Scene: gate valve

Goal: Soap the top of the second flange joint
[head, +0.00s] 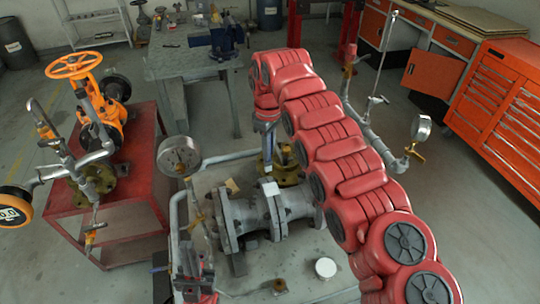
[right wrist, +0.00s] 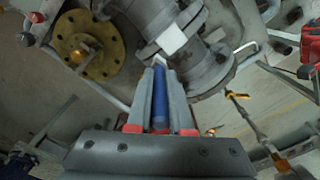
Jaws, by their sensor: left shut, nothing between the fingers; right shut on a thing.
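A grey flanged pipe (head: 252,214) lies across the bench, with several bolted flanges. A white block (head: 270,188) sits on top at the flange pair (head: 276,212); the block also shows in the right wrist view (right wrist: 172,38). My right gripper (head: 268,150) points down behind this pipe. It is shut on a slim blue tool (right wrist: 159,100) with a pale tip. In the right wrist view the tip appears just short of the pipe; whether it touches I cannot tell. My left gripper (head: 192,246) is shut and empty, left of the pipe. My right arm hides the pipe's right end.
A round gauge (head: 179,156) stands at left of the pipe, another gauge (head: 421,128) at right. A brass flange (head: 289,172) lies behind the pipe. A white round lid-like thing (head: 325,267) is on the bench front. A red stand (head: 125,214) holds an orange valve (head: 76,67).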

